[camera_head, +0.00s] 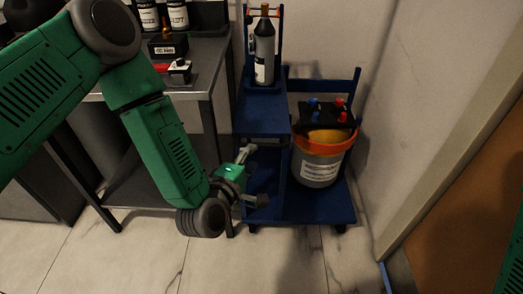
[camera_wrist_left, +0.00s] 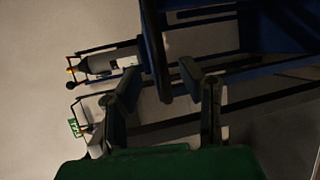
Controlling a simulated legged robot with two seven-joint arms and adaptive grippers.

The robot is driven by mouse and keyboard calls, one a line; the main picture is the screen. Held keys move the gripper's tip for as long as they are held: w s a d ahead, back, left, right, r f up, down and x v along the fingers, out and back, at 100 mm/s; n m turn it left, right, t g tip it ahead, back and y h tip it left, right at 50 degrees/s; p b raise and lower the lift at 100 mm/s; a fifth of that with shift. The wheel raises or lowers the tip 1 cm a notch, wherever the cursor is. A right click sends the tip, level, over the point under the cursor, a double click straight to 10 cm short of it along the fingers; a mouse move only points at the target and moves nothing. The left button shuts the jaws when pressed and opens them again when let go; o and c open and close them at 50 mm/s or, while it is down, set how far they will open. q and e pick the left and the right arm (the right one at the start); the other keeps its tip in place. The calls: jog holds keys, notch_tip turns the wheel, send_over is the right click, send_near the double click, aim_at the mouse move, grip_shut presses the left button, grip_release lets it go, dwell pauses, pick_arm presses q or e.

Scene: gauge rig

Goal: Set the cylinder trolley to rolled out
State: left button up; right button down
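The blue cylinder trolley (camera_head: 262,118) stands against the wall, right of the workbench. A grey gas cylinder (camera_head: 264,55) stands upright on its raised shelf. A bucket with an orange rim (camera_head: 320,165) sits on its low deck at the right. My left gripper (camera_head: 254,176) is low at the trolley's front left side, its fingers spread. The left wrist view shows the open fingers (camera_wrist_left: 166,86) with a dark blue trolley bar (camera_wrist_left: 155,50) extending between or just beyond them; I cannot tell whether they touch it. The cylinder (camera_wrist_left: 105,63) appears sideways there. My right gripper is out of view.
A workbench (camera_head: 205,75) with bottles and small boxes stands at the left, close to my left arm. A wall and door frame (camera_head: 450,150) bound the right side. Pale floor tiles (camera_head: 280,265) in front of the trolley are clear.

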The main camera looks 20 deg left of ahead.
aim_at(261, 144)
pick_arm(q)
jog(key=b+x, duration=0.1)
jog(key=x, duration=0.5)
jog(key=shift+w+b, duration=0.15)
jog(key=shift+b, duration=0.15)
jog(key=shift+c, duration=0.3)
grip_shut()
